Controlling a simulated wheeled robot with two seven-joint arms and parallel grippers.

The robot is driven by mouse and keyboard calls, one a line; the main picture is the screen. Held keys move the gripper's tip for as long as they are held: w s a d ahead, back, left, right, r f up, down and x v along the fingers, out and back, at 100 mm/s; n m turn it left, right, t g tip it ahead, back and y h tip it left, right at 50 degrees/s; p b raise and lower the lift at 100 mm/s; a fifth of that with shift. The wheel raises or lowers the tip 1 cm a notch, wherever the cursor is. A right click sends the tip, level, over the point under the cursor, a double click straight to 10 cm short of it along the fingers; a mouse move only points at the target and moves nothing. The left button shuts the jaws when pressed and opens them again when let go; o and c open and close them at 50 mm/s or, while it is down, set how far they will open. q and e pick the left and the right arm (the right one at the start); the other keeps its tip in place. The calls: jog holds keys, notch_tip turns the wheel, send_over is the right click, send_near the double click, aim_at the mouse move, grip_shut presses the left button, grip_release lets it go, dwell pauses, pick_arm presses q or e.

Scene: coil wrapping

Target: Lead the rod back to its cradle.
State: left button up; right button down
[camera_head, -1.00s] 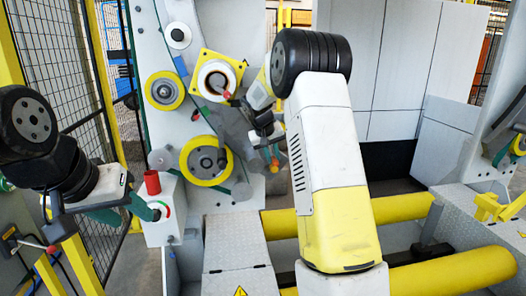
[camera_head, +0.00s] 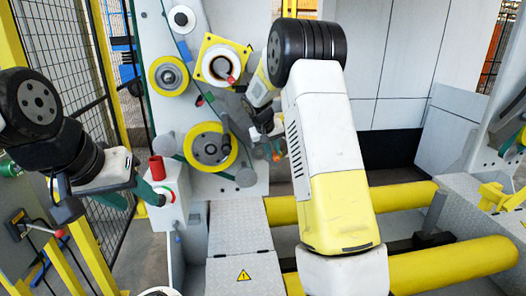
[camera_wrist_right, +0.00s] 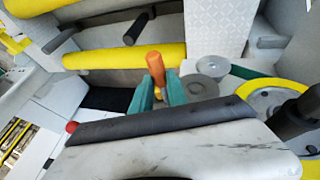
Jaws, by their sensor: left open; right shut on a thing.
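My right gripper (camera_head: 272,148) is below and right of the square yellow plate, in front of the machine's grey panel. In the right wrist view its green fingers (camera_wrist_right: 160,90) are shut on an orange-ended piece (camera_wrist_right: 155,62), which looks like the rod's end. Most of the rod is hidden, and I cannot tell its full length. My left gripper (camera_head: 131,194) is open and empty, close to the grey control box (camera_head: 172,192) with a red cylinder on top. I cannot tell for certain which part is the cradle; a yellow bracket (camera_head: 497,197) stands at the far right.
A white ring on a yellow plate (camera_head: 222,60) and yellow-rimmed rollers (camera_head: 209,147) are on the machine's panel. Thick yellow bars (camera_head: 450,268) lie low at right. A mesh fence (camera_head: 60,55) stands at left. A red-tipped lever (camera_head: 58,233) is below my left arm.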

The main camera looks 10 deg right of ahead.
jog(key=shift+w+a+f, duration=0.1)
jog(key=shift+a+f, duration=0.35)
jog(key=shift+f, duration=0.35)
jog(key=shift+s+a+f, duration=0.1)
jog(key=shift+a+f, duration=0.4)
jog(key=shift+f, duration=0.3)
jog(key=shift+w+a+f, duration=0.1)
jog(key=shift+a+f, duration=0.35)
jog(key=shift+f, duration=0.35)
